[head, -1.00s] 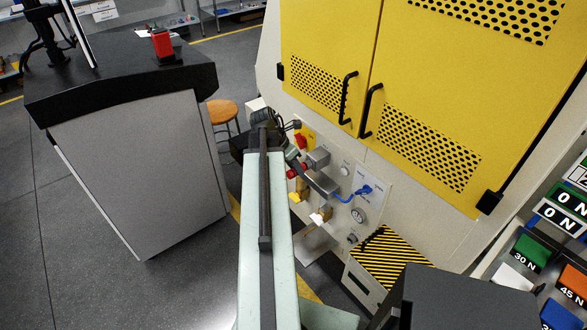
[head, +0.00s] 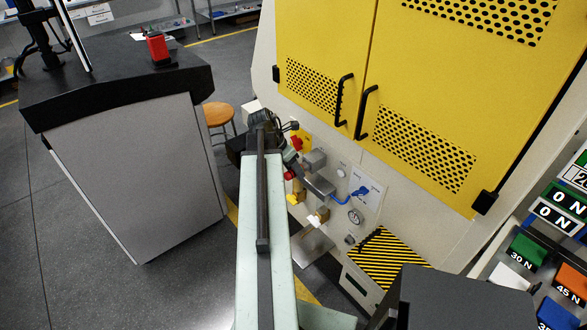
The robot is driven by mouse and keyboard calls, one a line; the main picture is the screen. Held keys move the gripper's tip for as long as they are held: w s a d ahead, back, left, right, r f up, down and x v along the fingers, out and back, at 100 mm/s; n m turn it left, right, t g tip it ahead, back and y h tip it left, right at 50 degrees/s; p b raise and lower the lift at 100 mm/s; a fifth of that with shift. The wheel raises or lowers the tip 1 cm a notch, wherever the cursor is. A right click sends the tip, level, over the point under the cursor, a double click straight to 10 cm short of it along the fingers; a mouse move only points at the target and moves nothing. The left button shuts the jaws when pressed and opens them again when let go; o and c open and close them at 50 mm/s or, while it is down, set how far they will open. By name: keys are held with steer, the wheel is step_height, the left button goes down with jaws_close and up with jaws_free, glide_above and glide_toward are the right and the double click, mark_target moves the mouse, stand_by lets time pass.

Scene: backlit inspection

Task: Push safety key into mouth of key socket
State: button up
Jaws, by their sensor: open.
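My gripper (head: 321,187) is at the end of my pale green arm, in front of the machine's lower panel. It is small in the view and its fingertips are hard to make out; it is open. A small yellow piece (head: 294,199) and a white piece with a brass-coloured part (head: 317,219) show on the panel just below the gripper. I cannot tell whether either is the safety key. The key socket cannot be singled out among the panel fittings; my wrist and gripper cover part of that area.
The panel carries a red knob (head: 297,143), a blue fitting (head: 361,191) on a white plate and a round gauge (head: 355,216). Yellow doors (head: 410,90) stand above. A striped step (head: 385,248) is below right. A grey cabinet (head: 135,175) and a stool (head: 217,113) stand left.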

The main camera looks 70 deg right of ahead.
steer(key=p+v, duration=0.7)
steer(key=shift+r, duration=0.4)
steer(key=shift+f, duration=0.1)
steer(key=shift+w, duration=0.15)
steer(key=w+a+n+t, duration=0.1)
steer(key=w+a+n, duration=0.2)
steer(key=w+a, duration=0.95)
steer(key=w+a+n+t, duration=0.25)
steer(key=w+a, duration=0.65)
steer(key=w, duration=0.6)
steer(key=w+a+m+y, duration=0.1)
steer(key=a+m, duration=0.4)
steer(key=a, duration=0.7)
steer(key=w+a+f+m+y, duration=0.1)
steer(key=w+a+m, duration=0.2)
steer(key=a, duration=0.9)
steer(key=w+a+f+m+y, duration=0.1)
steer(key=w+a+m, duration=0.1)
steer(key=a+m, duration=0.7)
steer(key=a, duration=0.3)
steer(key=shift+w, duration=0.3)
